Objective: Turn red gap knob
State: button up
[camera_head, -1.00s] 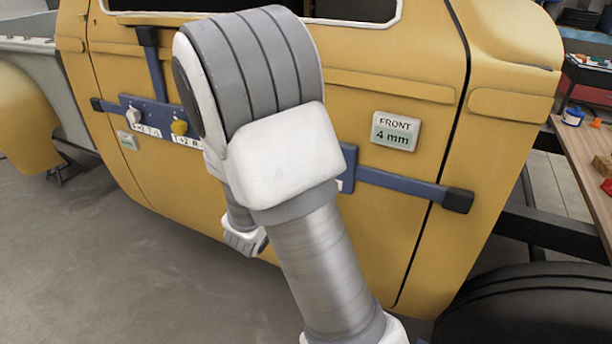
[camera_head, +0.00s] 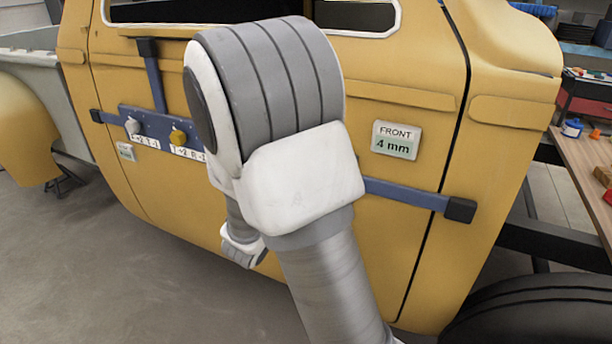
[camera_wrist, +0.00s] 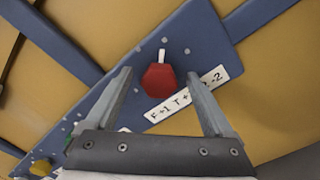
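The red knob (camera_wrist: 158,79) shows in the wrist view on a blue bar (camera_wrist: 190,45), with a white pointer mark above it and a printed white label (camera_wrist: 193,95) beside it. My gripper (camera_wrist: 161,73) is open and empty. Its two fingers are on either side of the knob in the picture; I cannot tell how far the tips are from it in depth. In the head view my arm hides the red knob and the gripper's fingers.
The blue bar (camera_head: 410,193) crosses a yellow truck cab door (camera_head: 330,280). A white knob (camera_head: 132,126) and a yellow knob (camera_head: 178,137) sit on its left part. A sign (camera_head: 396,139) reads FRONT 4 mm. A workbench (camera_head: 585,165) stands at right.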

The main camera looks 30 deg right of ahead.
jog(key=p+v, duration=0.1)
jog(key=v, duration=1.6)
jog(key=shift+s, duration=0.2)
jog(key=shift+a, duration=0.15)
jog(key=s+d+m+g, duration=0.6)
jog(key=s+d+g, duration=0.1)
jog(key=d+g, duration=0.1)
jog(key=s+a+m+g+y, duration=0.2)
jog(key=s+m+y, duration=0.5)
jog(key=s+y, duration=0.1)
jog(key=w+a+r+m+t+y, duration=0.1)
jog(key=a+r+m+t+y, duration=0.25)
jog(key=a+r+y, duration=0.2)
notch_tip(320, 180, up, 14)
jog(key=t+p, duration=0.1)
jog(key=p, duration=1.3)
jog(key=shift+w+a+y, duration=0.2)
jog(key=shift+a+y, duration=0.15)
jog(key=shift+a, duration=0.1)
